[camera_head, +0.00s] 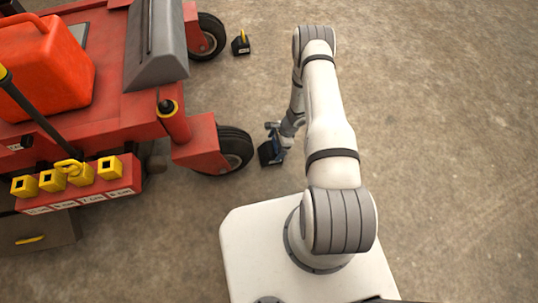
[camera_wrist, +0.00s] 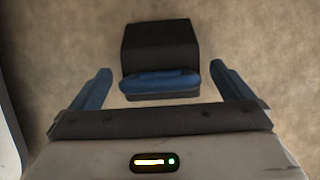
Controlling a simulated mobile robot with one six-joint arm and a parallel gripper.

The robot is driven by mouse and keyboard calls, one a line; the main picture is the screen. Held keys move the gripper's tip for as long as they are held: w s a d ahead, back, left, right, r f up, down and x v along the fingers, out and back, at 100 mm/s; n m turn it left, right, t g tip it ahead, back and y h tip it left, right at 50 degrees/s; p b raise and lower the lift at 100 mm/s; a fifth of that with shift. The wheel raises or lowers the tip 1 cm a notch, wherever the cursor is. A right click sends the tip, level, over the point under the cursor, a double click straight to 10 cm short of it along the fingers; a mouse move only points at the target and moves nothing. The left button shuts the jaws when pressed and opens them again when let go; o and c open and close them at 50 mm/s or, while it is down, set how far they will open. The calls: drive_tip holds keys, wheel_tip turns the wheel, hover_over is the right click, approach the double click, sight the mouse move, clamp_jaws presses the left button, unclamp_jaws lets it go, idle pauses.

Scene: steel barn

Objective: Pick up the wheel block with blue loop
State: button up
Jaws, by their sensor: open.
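The wheel block with the blue loop (camera_head: 266,154) sits on the concrete floor beside the front wheel of the red machine. In the wrist view the black block (camera_wrist: 160,50) with its blue loop (camera_wrist: 160,83) lies ahead of my gripper, centred between the two fingers. My gripper (camera_wrist: 162,88) is open, with a blue finger on each side and clear space between each finger and the loop. In the head view my gripper (camera_head: 276,136) is low at the block, and the arm partly covers it. Whether the fingers touch the block cannot be told from the head view.
A red machine (camera_head: 205,150) with black wheels (camera_head: 236,150) stands close on the left. Another wheel block with a yellow loop (camera_head: 241,44) sits by its far wheel. A red fuel can (camera_head: 45,70) and yellow square pieces (camera_head: 68,175) are on the machine. The floor to the right is clear.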

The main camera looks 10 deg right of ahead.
drive_tip(key=shift+x, duration=1.25)
drive_tip(key=shift+r, duration=0.1)
drive_tip(key=shift+c, duration=0.4)
drive_tip(key=c, duration=1.2)
drive_tip(key=shift+o, duration=0.2)
